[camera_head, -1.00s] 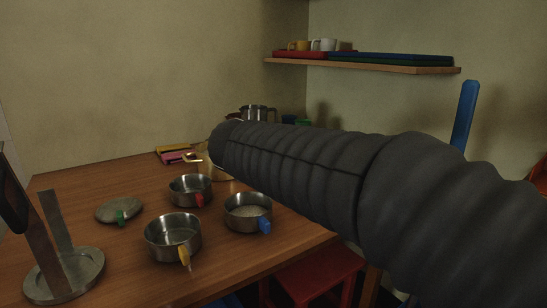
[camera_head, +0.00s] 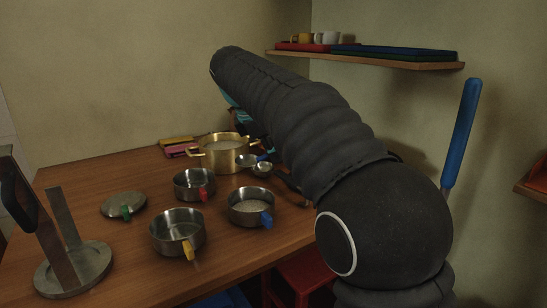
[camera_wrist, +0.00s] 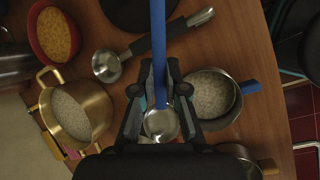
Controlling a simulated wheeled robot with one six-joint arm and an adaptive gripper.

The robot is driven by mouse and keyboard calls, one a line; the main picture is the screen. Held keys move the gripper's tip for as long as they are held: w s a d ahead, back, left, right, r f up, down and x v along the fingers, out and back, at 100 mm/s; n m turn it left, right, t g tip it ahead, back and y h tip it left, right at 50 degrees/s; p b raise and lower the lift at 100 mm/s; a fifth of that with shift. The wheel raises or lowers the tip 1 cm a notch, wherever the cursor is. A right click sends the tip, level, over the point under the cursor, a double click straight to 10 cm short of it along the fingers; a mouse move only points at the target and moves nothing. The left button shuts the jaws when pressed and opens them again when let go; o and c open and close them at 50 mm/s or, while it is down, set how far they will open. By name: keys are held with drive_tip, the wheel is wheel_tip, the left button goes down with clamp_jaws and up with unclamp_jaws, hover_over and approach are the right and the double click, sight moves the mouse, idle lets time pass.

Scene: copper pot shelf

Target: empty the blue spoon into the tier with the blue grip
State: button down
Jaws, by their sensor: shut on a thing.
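In the wrist view my gripper (camera_wrist: 160,103) is shut on the blue spoon (camera_wrist: 158,40). The spoon's blue handle runs up between the fingers, and its steel bowl shows below them. I cannot tell what the bowl holds. The tier with the blue grip (camera_head: 250,207) is a round steel pan on the table, with pale grains inside. In the wrist view this tier (camera_wrist: 238,104) lies just right of my fingers, its blue grip pointing right. The spoon bowl appears beside it, not over it. In the head view my arm hides most of the gripper.
A brass pot (camera_head: 224,152) with pale grains stands behind the tiers. Tiers with a red grip (camera_head: 193,184) and a yellow grip (camera_head: 178,232) stand nearby. A green-gripped lid (camera_head: 123,205) lies left.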

drive_tip(key=w+g, duration=0.1)
drive_tip(key=w+r+g, duration=0.1)
drive_tip(key=shift+a+r+n+g, duration=0.2)
drive_tip(key=shift+n+g, duration=0.1)
drive_tip(key=shift+r+h, duration=0.1)
drive_tip(key=shift+h, duration=0.2)
